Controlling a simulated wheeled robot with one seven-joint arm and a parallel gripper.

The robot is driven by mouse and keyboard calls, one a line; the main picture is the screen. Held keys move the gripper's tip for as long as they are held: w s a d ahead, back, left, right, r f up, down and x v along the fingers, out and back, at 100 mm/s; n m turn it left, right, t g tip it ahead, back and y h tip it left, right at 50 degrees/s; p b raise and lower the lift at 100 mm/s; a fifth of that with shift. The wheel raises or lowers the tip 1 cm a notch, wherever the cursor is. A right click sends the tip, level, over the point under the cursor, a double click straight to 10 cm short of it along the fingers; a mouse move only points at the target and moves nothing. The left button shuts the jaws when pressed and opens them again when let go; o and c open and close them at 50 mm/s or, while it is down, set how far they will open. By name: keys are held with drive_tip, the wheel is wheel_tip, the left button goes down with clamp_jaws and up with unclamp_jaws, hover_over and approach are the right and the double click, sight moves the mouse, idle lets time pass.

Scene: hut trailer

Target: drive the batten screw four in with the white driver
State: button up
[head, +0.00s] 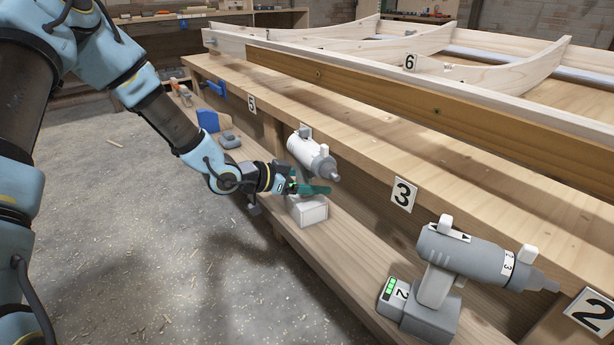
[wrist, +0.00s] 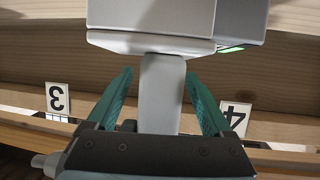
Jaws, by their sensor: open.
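The white driver (head: 307,153) stands upright on the shelf under the bench edge, its nose pointing right and its pale base (head: 308,210) below. My gripper (head: 312,188) is at its handle, between the body and the base. In the wrist view the green fingers of my gripper (wrist: 160,76) stand open on either side of the white driver's handle (wrist: 161,98), with gaps on both sides. The brown batten (head: 370,92) lies along the bench top and shows small screw heads (head: 436,111). I cannot tell which is screw four.
A grey driver (head: 465,255) with a battery marked 2 stands nearer on the shelf (head: 345,262). A pale wooden frame (head: 480,75) lies behind the batten. Blue items (head: 208,120) lie farther back.

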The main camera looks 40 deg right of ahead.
drive_tip(key=shift+d+f, duration=0.2)
drive_tip(key=shift+d, duration=0.15)
clamp_jaws()
idle(0.4)
idle(0.7)
drive_tip(key=shift+r, duration=0.15)
